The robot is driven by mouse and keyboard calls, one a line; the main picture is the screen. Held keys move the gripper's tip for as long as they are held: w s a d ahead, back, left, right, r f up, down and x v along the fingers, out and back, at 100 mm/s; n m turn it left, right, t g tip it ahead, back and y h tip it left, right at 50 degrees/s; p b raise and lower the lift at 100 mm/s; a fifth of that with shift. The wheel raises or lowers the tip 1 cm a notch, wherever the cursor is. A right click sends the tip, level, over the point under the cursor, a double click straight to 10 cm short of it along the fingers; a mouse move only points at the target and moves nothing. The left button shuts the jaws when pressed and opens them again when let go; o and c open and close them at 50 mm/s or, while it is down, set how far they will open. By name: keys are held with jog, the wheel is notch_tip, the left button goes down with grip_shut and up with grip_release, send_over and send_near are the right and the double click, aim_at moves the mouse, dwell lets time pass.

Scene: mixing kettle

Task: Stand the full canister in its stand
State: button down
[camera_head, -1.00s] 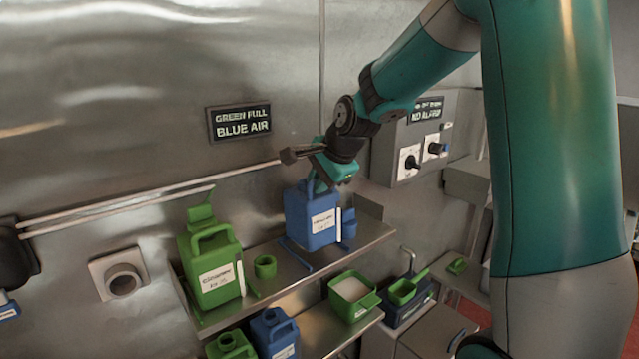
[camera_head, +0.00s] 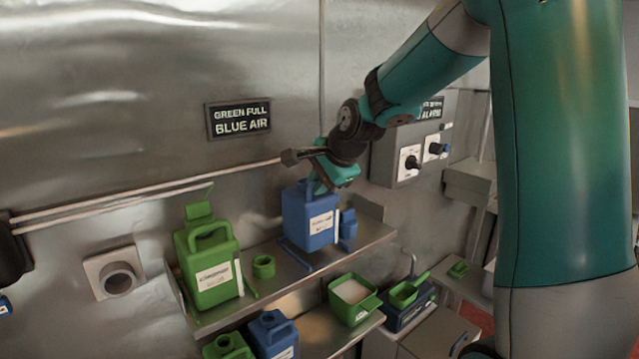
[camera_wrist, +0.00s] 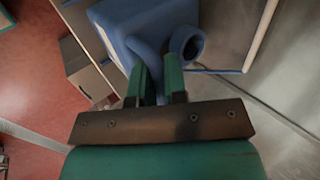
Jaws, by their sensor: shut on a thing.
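A blue canister (camera_head: 306,222) with a white label is upright over the right end of the upper shelf, at a blue stand (camera_head: 293,258) of thin bars. I cannot tell whether its base rests in the stand or hangs just above it. My gripper (camera_head: 320,184) is shut on its top handle; the wrist view shows the fingers (camera_wrist: 158,85) around the handle, beside the round spout (camera_wrist: 187,43). A green canister (camera_head: 207,265) with a label stands at the shelf's left end, by a green bar stand (camera_head: 247,282). The contents of both canisters are hidden.
A wall sign (camera_head: 238,119) reads "GREEN FULL BLUE AIR". Below are a green tub (camera_head: 351,300) and another blue canister (camera_head: 273,335). A control box (camera_head: 412,150) is on the wall.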

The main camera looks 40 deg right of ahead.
jog(key=shift+f, duration=0.1)
dwell(0.3)
jog(key=shift+f+b, duration=0.7)
jog(key=shift+f, duration=0.2)
dwell(0.4)
jog(key=c, duration=1.2)
grip_release()
jog(key=o, duration=0.5)
jog(key=shift+s+f, duration=0.15)
jog(key=shift+f, duration=0.1)
jog(key=shift+f, duration=0.1)
jog(key=shift+c, duration=0.7)
